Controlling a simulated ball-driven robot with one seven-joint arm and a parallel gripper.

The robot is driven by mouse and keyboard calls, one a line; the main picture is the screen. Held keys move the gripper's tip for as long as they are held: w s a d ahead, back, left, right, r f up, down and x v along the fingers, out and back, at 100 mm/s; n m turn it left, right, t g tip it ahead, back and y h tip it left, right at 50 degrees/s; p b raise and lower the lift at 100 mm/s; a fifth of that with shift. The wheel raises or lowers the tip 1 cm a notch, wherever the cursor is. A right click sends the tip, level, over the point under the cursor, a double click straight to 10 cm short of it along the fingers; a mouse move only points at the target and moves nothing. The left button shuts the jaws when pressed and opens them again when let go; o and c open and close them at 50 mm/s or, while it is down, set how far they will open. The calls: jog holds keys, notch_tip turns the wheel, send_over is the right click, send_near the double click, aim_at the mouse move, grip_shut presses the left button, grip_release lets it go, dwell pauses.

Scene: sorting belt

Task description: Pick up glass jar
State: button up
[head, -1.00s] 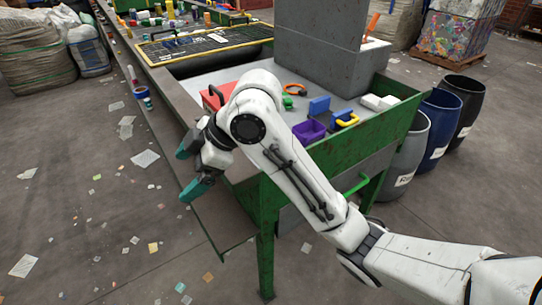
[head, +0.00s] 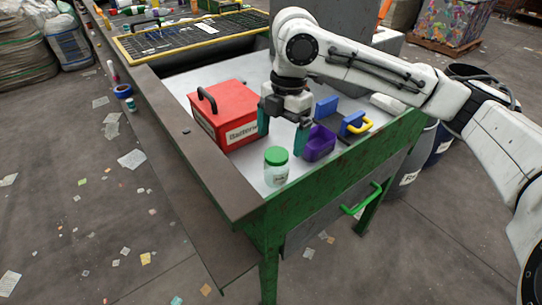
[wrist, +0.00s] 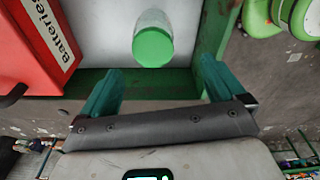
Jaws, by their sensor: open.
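The glass jar (head: 276,167) is clear with a green lid and stands upright on the pale table top near the front corner. In the wrist view its green lid (wrist: 153,47) shows ahead of the fingers, roughly midway between them. My gripper (head: 283,133) has teal fingers pointing down, spread apart and empty. In the head view it is above and just behind the jar, between the red box and the purple bin. In the wrist view the gripper (wrist: 158,92) shows both fingers apart, not touching the jar.
A red box (head: 222,112) labelled for batteries stands left of the jar. A purple bin (head: 320,143) and a blue item with a yellow handle (head: 354,125) are to the right. The green table rim (head: 300,193) runs along the front. Sorting grid (head: 195,35) lies behind.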

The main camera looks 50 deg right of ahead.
aim_at(276, 166)
jog(key=shift+d+f, duration=0.25)
jog(key=shift+d, duration=0.05)
jog(key=f, duration=0.7)
jog(key=w+a+f, duration=0.1)
jog(key=f, duration=0.2)
jog(key=shift+f, duration=0.2)
jog(key=c, duration=1.2)
jog(key=shift+r, duration=0.2)
